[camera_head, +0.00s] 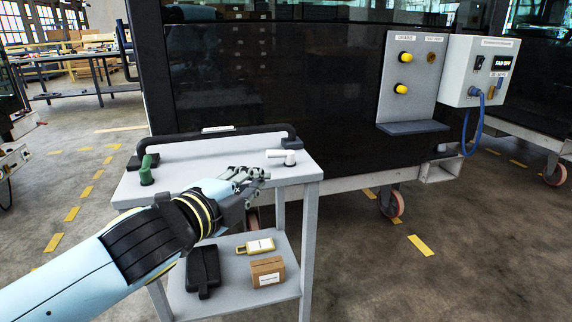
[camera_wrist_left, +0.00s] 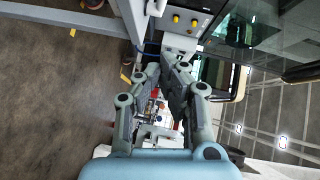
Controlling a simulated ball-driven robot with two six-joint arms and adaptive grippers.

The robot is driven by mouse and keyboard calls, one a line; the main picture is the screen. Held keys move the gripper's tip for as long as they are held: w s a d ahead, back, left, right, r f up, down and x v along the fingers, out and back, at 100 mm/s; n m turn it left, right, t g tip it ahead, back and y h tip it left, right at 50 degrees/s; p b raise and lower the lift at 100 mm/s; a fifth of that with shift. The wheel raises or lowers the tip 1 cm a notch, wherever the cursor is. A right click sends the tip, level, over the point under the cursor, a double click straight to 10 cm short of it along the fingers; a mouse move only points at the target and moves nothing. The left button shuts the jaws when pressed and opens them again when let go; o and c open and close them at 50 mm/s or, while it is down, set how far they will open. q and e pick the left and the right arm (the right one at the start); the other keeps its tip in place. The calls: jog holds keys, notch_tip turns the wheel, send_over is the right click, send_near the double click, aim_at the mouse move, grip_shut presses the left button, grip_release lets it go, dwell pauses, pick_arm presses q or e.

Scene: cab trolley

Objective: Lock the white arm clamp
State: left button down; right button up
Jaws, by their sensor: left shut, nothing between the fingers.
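The white arm clamp (camera_head: 282,154) stands at the right end of the grey trolley top (camera_head: 185,174). Its white lever points left and its body is the upright part at the right. My left gripper (camera_head: 262,172) is just left of and in front of the clamp, above the trolley top. Its fingers are shut and empty, and they look apart from the clamp. In the left wrist view the fingers (camera_wrist_left: 165,70) reach away from the palm, and I cannot make out the clamp there. My right gripper is in neither view.
A green-handled clamp (camera_head: 147,170) stands at the trolley's left end. A black bar (camera_head: 215,137) runs along the back. The lower shelf holds a black case (camera_head: 203,268), a yellow tag (camera_head: 256,246) and a cardboard box (camera_head: 267,271). A dark cab wall stands behind.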

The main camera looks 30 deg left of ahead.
pick_arm(q)
jog(key=shift+a+f, duration=0.1)
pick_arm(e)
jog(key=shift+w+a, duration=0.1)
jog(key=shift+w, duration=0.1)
pick_arm(q)
jog(key=shift+w, duration=0.1)
send_near(286, 155)
jog(key=w+d, duration=0.3)
jog(key=w+a, duration=0.1)
jog(key=w+a+b, duration=0.1)
jog(key=a, duration=0.1)
jog(key=shift+a+f, duration=0.1)
jog(key=shift+f, duration=0.25)
jog(key=shift+w, duration=0.1)
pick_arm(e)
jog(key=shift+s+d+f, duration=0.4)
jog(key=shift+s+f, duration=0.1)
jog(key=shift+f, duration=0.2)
pick_arm(q)
jog(key=shift+a, duration=0.15)
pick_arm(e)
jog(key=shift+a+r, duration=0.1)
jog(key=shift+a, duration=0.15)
